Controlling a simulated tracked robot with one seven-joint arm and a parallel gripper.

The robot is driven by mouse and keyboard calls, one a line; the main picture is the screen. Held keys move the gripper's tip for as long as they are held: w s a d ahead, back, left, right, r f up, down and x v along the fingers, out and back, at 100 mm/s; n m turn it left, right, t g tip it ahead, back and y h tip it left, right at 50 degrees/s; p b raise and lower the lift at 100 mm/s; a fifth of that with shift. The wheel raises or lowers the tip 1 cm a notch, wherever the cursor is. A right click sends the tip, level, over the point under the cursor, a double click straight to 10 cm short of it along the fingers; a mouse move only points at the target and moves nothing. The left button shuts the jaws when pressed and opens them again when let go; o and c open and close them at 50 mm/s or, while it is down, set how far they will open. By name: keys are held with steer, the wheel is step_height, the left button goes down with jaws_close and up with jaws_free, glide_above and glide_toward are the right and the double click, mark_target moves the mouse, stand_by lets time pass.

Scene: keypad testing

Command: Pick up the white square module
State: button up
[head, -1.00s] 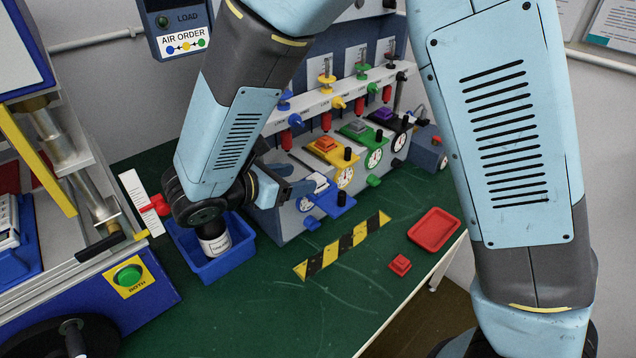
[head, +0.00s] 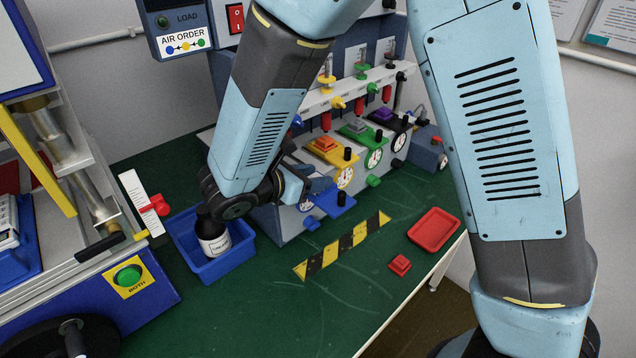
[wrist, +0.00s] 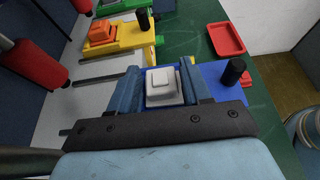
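The white square module (wrist: 164,87) sits on the blue holder (wrist: 212,77) of the nearest station in the wrist view. It has a stepped square top. My gripper (wrist: 162,66) is open, with one blue-grey finger on each side of the module. Thin gaps seem to remain, but I cannot tell whether either finger touches it. In the head view my gripper (head: 312,187) is at the blue holder (head: 336,203), and the module is mostly hidden behind it.
A black peg (wrist: 233,71) stands right of the module. A blue bin (head: 236,259) holds a dark bottle (head: 212,238). A red tray (head: 434,230) and red block (head: 400,265) lie on the green table.

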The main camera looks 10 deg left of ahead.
steer(key=c, duration=0.7)
steer(key=shift+r, duration=0.1)
